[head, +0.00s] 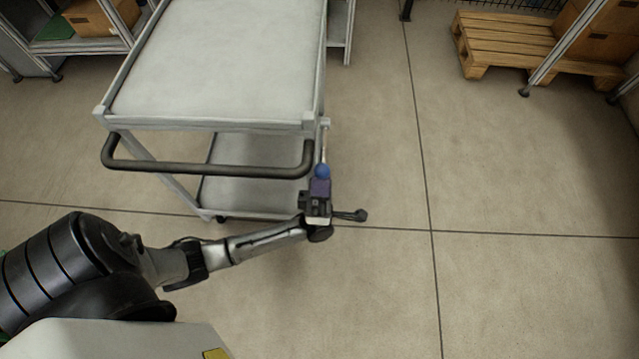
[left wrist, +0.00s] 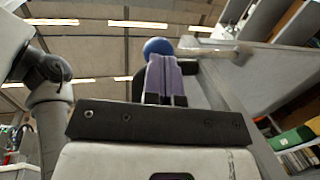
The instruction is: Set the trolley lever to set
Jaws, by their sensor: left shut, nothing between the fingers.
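The grey trolley (head: 215,119) stands left of centre in the head view, with a black push handle (head: 210,169) across its near end. Its lever (head: 325,140) is a thin pale rod at the near right corner, ending in a blue ball knob (head: 322,171). My left gripper (head: 320,183) has purple fingers, shut with nothing between them, right at the knob. In the left wrist view the blue knob (left wrist: 158,47) shows just beyond the closed fingertips (left wrist: 163,62). I cannot tell whether they touch. My right gripper is not in view.
A wooden pallet (head: 505,45) with cardboard boxes (head: 595,35) is at the upper right. A shelf with a box (head: 88,20) is at the upper left. The concrete floor right of the trolley is clear.

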